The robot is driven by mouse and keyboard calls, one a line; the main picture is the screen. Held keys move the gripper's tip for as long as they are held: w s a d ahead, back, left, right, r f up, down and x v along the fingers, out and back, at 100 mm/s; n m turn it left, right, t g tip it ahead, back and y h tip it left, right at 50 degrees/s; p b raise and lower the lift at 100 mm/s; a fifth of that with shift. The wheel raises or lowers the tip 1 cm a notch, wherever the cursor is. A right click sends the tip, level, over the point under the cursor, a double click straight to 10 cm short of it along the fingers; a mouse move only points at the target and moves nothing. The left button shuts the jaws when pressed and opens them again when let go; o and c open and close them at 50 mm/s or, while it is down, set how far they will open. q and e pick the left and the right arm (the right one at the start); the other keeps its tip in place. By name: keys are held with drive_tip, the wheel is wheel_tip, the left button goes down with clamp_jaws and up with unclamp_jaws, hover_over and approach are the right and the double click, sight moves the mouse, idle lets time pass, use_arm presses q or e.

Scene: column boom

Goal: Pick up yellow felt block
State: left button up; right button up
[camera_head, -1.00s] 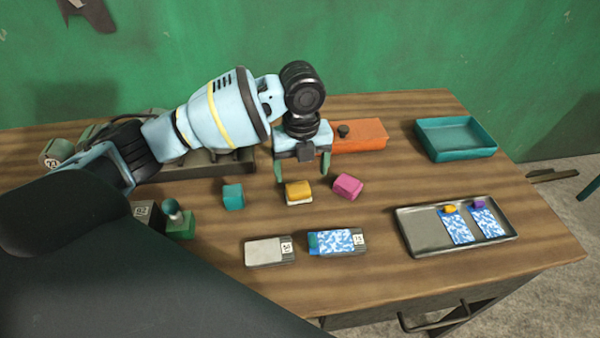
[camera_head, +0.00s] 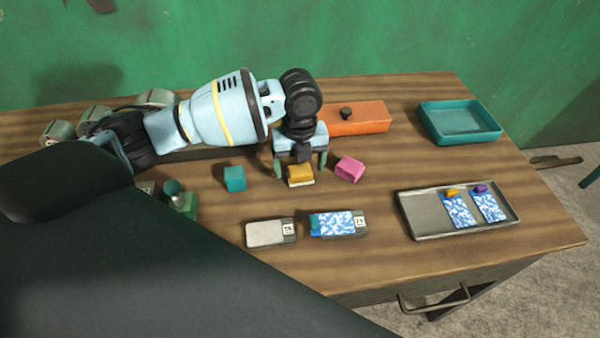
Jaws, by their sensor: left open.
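The yellow felt block (camera_head: 301,174) sits on the wooden table, with a pale layer along its underside. My left gripper (camera_head: 299,172) is open, its two green fingers pointing down just behind the block, one toward each side of it. The gripper body hides the block's far top edge. I cannot tell whether the fingers touch the block. A teal block (camera_head: 234,178) stands to the left and a pink block (camera_head: 349,169) to the right, both apart from the fingers. My right gripper is not in view.
An orange box with a black knob (camera_head: 357,119) lies behind the gripper. A teal tray (camera_head: 458,137) stands at the back right. A metal tray (camera_head: 424,218) holds two blue patterned cards. Two flat pieces, one grey (camera_head: 265,233) and one blue patterned (camera_head: 335,223), lie in front.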

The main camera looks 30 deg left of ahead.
use_arm(q)
drive_tip(key=shift+f, duration=0.95)
drive_tip(key=c, duration=1.1)
drive_tip(key=shift+r, duration=0.1)
drive_tip(key=shift+r, duration=0.5)
drive_tip(key=shift+s+d+r, duration=0.1)
drive_tip(key=shift+d+r, duration=0.2)
drive_tip(key=shift+r, duration=0.35)
drive_tip(key=shift+s+d+r, duration=0.1)
drive_tip(key=shift+d+r, duration=0.15)
drive_tip(key=shift+r, duration=0.35)
drive_tip(key=s+d, duration=0.2)
drive_tip(key=d, duration=0.2)
drive_tip(key=s+d+r, duration=0.1)
drive_tip(key=s+d, duration=0.1)
drive_tip(key=d, duration=0.3)
drive_tip(key=s+d, duration=0.3)
drive_tip(key=d, duration=0.1)
drive_tip(key=shift+d+r, duration=0.15)
